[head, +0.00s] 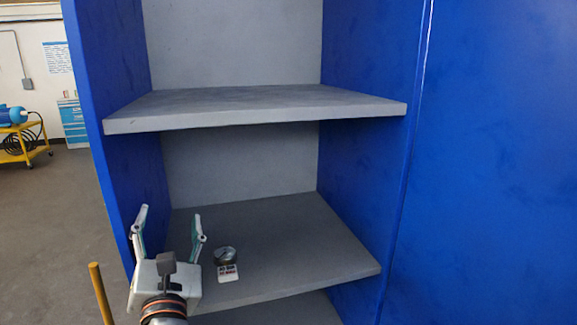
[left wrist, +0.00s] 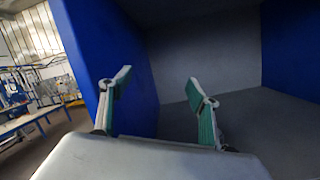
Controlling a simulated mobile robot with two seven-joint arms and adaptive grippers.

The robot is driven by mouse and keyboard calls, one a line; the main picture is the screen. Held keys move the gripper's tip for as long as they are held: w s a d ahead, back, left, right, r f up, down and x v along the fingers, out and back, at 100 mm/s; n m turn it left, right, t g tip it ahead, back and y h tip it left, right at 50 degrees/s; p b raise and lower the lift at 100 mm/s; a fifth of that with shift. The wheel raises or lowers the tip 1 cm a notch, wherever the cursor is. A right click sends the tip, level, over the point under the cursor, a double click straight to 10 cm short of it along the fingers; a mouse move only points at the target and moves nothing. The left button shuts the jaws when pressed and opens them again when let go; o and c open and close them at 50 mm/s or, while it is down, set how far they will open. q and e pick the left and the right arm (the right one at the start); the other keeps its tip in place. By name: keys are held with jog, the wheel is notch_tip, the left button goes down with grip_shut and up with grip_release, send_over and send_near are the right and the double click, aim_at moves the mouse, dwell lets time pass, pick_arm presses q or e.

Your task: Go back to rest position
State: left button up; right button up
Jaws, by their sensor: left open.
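My left gripper (head: 170,225) is at the lower left in the head view, in front of the left part of the lower grey shelf (head: 300,240). Its two fingers are spread apart with nothing between them. In the left wrist view the open fingers (left wrist: 160,90) point into the cabinet, near its blue left side wall (left wrist: 105,45). My right gripper is not in view.
A small round metal object (head: 225,255) with a white and red label (head: 228,273) sits on the lower shelf, just right of my left gripper. An upper grey shelf (head: 260,105) is empty. Blue cabinet walls (head: 370,120) flank the shelves. A yellow cart (head: 22,148) stands far left.

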pick_arm(q)
jog(key=s+d+r+m+t+h, duration=0.2)
jog(key=s+r+m+t, duration=0.3)
jog(key=r+m, duration=0.15)
jog(key=s+d+f+m+g+h, duration=0.15)
jog(key=d+m+h, duration=0.25)
jog(key=m+h, duration=0.45)
jog(key=s+d+f+m+h, duration=0.25)
jog(key=d+m+h, duration=0.3)
jog(key=m, duration=0.65)
notch_tip(320, 180, down, 16)
jog(key=d+m+g, duration=0.1)
jog(key=m+g, duration=0.7)
jog(key=m, duration=0.3)
jog(key=s+a+f+m+g+y, duration=0.25)
jog(key=a+f+y, duration=0.25)
jog(key=a+f, duration=0.3)
jog(key=s+a+f+m+g+y, duration=0.1)
jog(key=s+a+f+g+y, duration=0.3)
jog(key=a+f, duration=0.45)
jog(key=s+a+f+g+y, duration=0.2)
jog(key=s+a+f+y, duration=0.4)
jog(key=a, duration=0.3)
jog(key=d+f+n+t+h, duration=0.3)
jog(key=d+f+h, duration=0.4)
jog(key=d+f, duration=0.7)
jog(key=shift+s+f, duration=0.2)
jog(key=shift+f, duration=0.6)
